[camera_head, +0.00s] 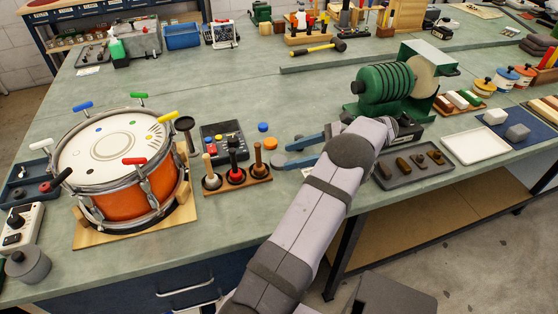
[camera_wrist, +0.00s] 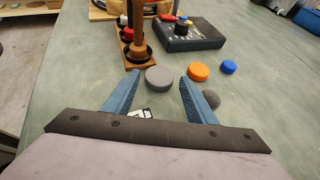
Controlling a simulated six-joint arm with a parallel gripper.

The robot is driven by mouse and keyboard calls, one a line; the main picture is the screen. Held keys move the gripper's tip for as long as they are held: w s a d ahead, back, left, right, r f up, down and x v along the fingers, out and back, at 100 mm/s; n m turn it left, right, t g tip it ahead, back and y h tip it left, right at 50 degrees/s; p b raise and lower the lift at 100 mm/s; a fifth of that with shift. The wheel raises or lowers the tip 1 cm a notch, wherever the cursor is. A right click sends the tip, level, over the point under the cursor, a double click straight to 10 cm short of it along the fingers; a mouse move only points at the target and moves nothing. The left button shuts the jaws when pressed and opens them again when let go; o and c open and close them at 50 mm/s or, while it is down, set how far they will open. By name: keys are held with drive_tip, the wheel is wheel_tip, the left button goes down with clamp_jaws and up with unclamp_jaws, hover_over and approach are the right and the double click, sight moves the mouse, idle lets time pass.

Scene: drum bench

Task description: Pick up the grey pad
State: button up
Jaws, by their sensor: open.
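The grey pad (camera_wrist: 159,79) is a flat round disc lying on the green bench top. In the wrist view it sits between and just ahead of the tips of my two blue fingers. In the head view the grey pad (camera_head: 278,160) shows at the fingertips, partly hidden by them. My gripper (camera_head: 283,155) is open, low over the bench, pointing left towards the tool rack. No contact between the fingers and the pad can be made out.
An orange pad (camera_wrist: 198,72) and a blue pad (camera_wrist: 228,67) lie right of the grey one. A dark grey round thing (camera_wrist: 211,99) is beside my right finger. A rack of plungers (camera_head: 237,180) and a black control box (camera_head: 223,142) stand close by, left of the gripper in the head view.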

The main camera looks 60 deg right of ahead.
sight(278, 159)
drive_tip(key=shift+x, duration=1.65)
drive_tip(key=c, duration=0.9)
drive_tip(key=shift+r, duration=0.1)
